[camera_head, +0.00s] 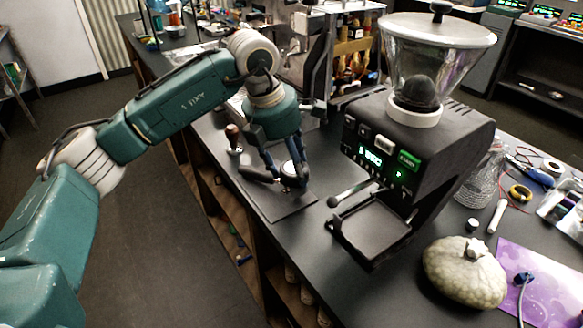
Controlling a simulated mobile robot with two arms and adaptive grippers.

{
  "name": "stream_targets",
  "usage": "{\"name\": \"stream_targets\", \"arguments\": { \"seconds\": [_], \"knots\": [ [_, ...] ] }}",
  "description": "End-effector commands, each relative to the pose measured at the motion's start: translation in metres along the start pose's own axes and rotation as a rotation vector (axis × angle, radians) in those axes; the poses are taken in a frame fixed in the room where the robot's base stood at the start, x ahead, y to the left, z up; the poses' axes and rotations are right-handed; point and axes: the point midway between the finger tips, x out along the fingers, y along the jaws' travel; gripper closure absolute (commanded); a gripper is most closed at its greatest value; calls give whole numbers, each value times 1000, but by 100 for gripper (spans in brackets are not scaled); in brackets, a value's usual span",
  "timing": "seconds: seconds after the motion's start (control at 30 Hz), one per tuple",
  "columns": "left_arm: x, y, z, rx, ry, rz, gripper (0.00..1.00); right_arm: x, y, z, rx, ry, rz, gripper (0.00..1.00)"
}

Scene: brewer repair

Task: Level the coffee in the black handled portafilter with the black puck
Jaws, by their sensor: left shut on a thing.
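The black-handled portafilter (259,174) lies on a dark mat (283,207) at the counter's front edge, its handle toward the left. My left gripper (289,174) points down over the portafilter's round metal head. Its fingers are shut on a small dark round piece that appears to be the black puck (291,170), right at the head. The fingers hide much of the puck and the head, so the coffee cannot be seen. Whether the puck touches the coffee cannot be told. My right gripper is not in view.
A black grinder (410,160) with a clear hopper and a front tray (370,226) stands to the right. A pale pumpkin (465,272) sits at front right. Metal brewing equipment (303,60) is behind my gripper.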

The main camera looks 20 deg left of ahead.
Motion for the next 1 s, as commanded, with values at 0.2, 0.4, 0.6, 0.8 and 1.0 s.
{"name": "stream_targets", "arguments": {
  "seconds": [0.2, 0.4, 0.6, 0.8, 1.0],
  "knots": [
    [1, -1, 0, -124, -2, 35, 89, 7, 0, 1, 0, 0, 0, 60],
    [1, -2, 0, -240, -2, 68, 89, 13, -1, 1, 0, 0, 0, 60],
    [1, -3, 1, -358, -2, 100, 89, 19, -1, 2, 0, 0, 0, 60],
    [0, -3, 1, -378, -2, 105, 89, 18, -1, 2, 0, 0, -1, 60],
    [0, -2, 0, -296, -2, 81, 89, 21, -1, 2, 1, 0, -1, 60]
  ]
}}
